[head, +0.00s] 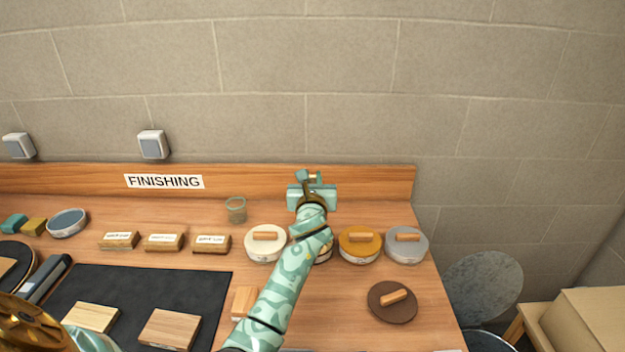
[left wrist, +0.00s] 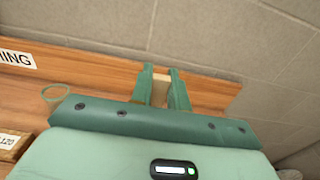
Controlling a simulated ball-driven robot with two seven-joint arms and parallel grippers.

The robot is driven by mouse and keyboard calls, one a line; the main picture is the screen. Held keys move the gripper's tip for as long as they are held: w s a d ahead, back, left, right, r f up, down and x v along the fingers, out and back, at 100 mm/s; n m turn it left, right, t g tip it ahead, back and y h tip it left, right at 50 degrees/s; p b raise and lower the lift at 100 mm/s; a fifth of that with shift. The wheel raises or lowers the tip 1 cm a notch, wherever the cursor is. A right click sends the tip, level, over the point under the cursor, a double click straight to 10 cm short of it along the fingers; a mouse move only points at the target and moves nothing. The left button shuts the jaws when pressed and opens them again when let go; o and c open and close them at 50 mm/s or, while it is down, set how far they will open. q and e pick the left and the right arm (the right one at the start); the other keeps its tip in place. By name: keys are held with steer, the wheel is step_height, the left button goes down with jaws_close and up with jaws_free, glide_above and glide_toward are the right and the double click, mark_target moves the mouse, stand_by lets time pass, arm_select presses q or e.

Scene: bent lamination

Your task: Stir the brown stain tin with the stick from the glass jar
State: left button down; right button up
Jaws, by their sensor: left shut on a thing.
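My left gripper (head: 309,178) is over the back of the bench, shut on a thin pale wooden piece, the stick (left wrist: 161,86), whose end shows between the fingers in the left wrist view. The rest of the stick is hidden. The glass jar (head: 236,210) stands to the left of the gripper with no stick visible in it. A tin (head: 323,254), apparently the brown stain tin, stands in the row, mostly hidden behind my left forearm. A dark brown lid with a wooden handle (head: 381,310) lies on the bench in front of the row. My right gripper is not in view.
A white-lidded tin (head: 256,248) stands left of my forearm; an ochre-lidded tin (head: 361,252) and a grey-lidded tin (head: 408,252) stand right. Several labelled blocks (head: 164,243) and a dark mat (head: 200,290) with wood pieces lie left. The bench ends at right.

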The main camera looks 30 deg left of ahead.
arm_select(q)
steer(key=shift+f+b, duration=3.4)
steer(key=shift+f, duration=0.9)
steer(key=shift+a+r, duration=0.1)
